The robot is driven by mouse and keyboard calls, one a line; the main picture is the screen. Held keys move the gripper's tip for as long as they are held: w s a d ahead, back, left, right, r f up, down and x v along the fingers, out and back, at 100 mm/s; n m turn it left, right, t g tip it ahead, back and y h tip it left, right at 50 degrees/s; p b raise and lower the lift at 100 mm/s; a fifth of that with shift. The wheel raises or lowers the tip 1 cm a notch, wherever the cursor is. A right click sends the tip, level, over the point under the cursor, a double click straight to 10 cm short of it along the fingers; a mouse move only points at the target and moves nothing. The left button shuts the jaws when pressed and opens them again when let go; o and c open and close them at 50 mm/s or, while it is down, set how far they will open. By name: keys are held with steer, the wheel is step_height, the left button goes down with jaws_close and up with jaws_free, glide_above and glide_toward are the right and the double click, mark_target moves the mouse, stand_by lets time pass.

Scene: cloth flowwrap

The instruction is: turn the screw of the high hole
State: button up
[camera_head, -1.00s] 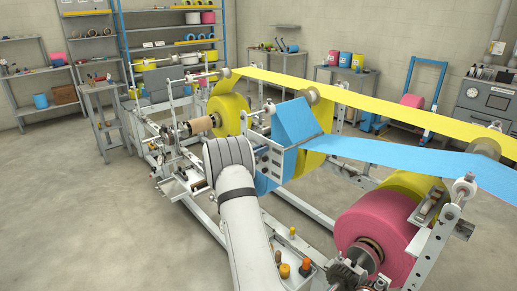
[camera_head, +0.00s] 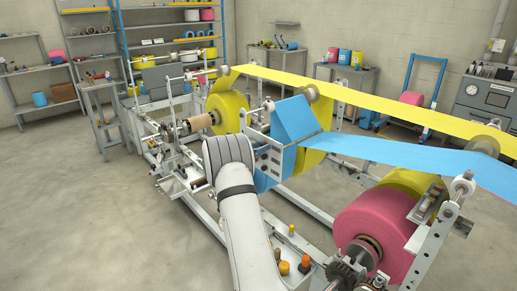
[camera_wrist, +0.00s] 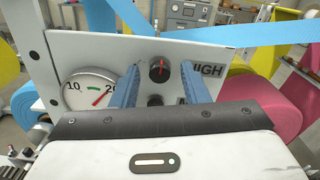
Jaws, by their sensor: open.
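In the wrist view a pale panel carries a round black screw head (camera_wrist: 158,69) with a red mark that stands close to upright. The word HIGH (camera_wrist: 207,69) is printed to its right. A second dark round part (camera_wrist: 155,100) sits below it, partly hidden by my gripper's body, beside a lower label that is mostly covered. My gripper (camera_wrist: 161,67) is open, with one blue finger on each side of the upper screw head. Gaps show between the fingers and the screw. I cannot tell how deep the tips are. My arm hides the gripper in the head view.
A dial gauge (camera_wrist: 92,89) with a red needle and green arc is on the panel, left of the fingers. A blue web (camera_head: 410,160) and a yellow web (camera_head: 350,97) run across the machine. A pink roll (camera_head: 375,232) stands at the right. The floor at left is clear.

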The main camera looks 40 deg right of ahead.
steer(key=a+b, duration=0.1)
steer(key=a, duration=0.6)
steer(key=shift+s+a, duration=0.3)
steer(key=shift+a, duration=0.05)
steer(key=s+a+r+m+y, duration=0.1)
steer(key=s+a+m+y, duration=0.8)
steer(key=s+a, duration=0.8)
steer(key=s+a+r+m+t+y, duration=0.1)
steer(key=s+a+m+y, duration=0.8)
steer(key=s+a, duration=0.7)
steer(key=s+m, duration=0.3)
steer(key=s, duration=0.1)
steer(key=shift+s+a+r+t, duration=0.3)
steer(key=shift+a, duration=0.1)
